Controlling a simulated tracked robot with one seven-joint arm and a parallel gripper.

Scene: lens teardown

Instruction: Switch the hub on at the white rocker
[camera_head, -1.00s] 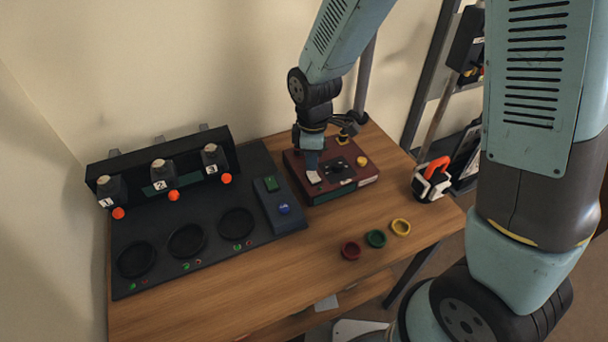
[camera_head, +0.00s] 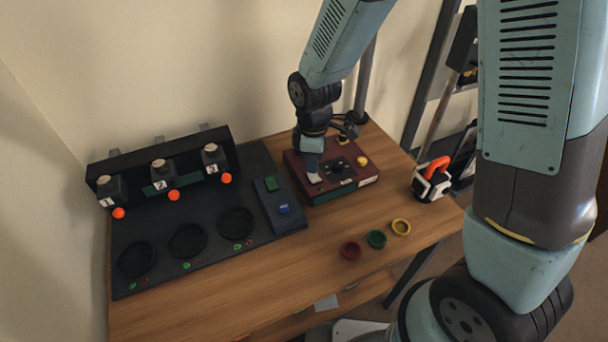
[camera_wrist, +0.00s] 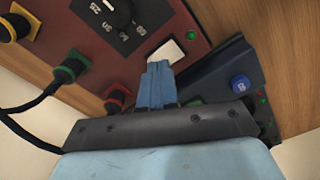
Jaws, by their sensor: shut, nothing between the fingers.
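The hub is a dark red box (camera_head: 345,190) at the back right of the wooden table. Its white rocker (camera_head: 314,178) sits at the left of its top face. In the wrist view the rocker (camera_wrist: 170,53) shows just beyond my fingertips. My gripper (camera_head: 313,172) is shut and empty, pointing down at the rocker. In the wrist view its blue fingertips (camera_wrist: 160,68) are at the rocker's near edge and hide part of it. I cannot tell whether they touch it. A small green light (camera_wrist: 191,35) shows beside the rocker in the wrist view.
A black dial (camera_wrist: 119,10) and several coloured plugs are on the hub. A dark panel (camera_head: 205,258) with round wells lies to the left, with a blue button (camera_head: 284,208) near the hub. Red (camera_head: 351,250), green (camera_head: 376,239) and yellow (camera_head: 401,227) rings lie in front.

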